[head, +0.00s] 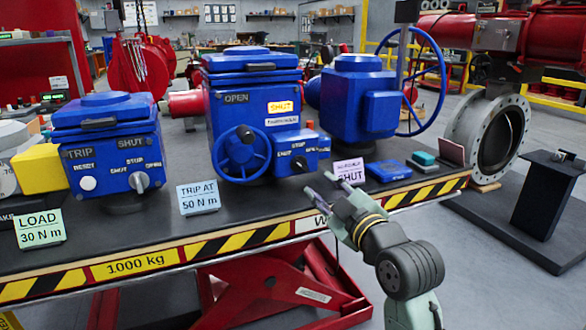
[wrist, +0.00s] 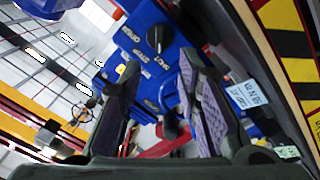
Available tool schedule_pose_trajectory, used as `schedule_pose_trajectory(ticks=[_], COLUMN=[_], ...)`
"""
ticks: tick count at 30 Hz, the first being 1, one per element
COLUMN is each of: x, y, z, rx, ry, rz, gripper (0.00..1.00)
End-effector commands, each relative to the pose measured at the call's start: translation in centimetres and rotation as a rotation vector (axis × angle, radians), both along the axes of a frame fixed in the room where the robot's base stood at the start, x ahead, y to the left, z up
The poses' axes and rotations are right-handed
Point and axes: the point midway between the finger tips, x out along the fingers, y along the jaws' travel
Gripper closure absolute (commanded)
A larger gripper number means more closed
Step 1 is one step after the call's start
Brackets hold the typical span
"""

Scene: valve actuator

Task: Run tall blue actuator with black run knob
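The tall blue actuator (head: 225,105) stands mid-bench, with an OPEN window and a lit SHUT window (head: 279,106). Its black run knob (head: 299,164) is on a small blue box at its lower right, marked SHUT, STOP and OPEN. In the wrist view the knob (wrist: 154,42) shows beyond my fingers, on a tilted blue face. I cannot tell exactly where it points. My gripper (head: 324,184) is open and empty, in front of and slightly right of the knob, apart from it. Its fingers (wrist: 158,75) spread wide in the wrist view. A pink card (head: 350,172) partly hidden by a finger reads SHUT.
A blue handwheel (head: 241,154) sits left of the knob. A shorter blue actuator (head: 108,150) with its own knob stands left, another (head: 357,97) with a large handwheel right. Cards (head: 198,197) and a blue box (head: 388,171) lie near the striped bench edge (head: 235,243).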

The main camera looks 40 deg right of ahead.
Motion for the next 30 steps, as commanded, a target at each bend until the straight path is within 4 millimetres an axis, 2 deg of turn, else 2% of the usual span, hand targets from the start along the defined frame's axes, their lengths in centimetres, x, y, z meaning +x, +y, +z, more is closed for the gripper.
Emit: schedule_pose_trajectory(ticks=[5,12,16,21,30], x=[2.5,7.0,8.8,10.0,10.2], y=[-0.4,-1.5,-2.0,-2.2,-2.3], z=[0.3,0.4,0.3,0.2,0.1], rx=[-0.001,0.000,0.000,-0.001,-0.001], ry=[0.002,0.000,-0.001,-0.001,-0.003], rz=[0.003,0.003,0.002,0.001,0.001], gripper=[0.69,0.69,0.69,0.69,0.69])
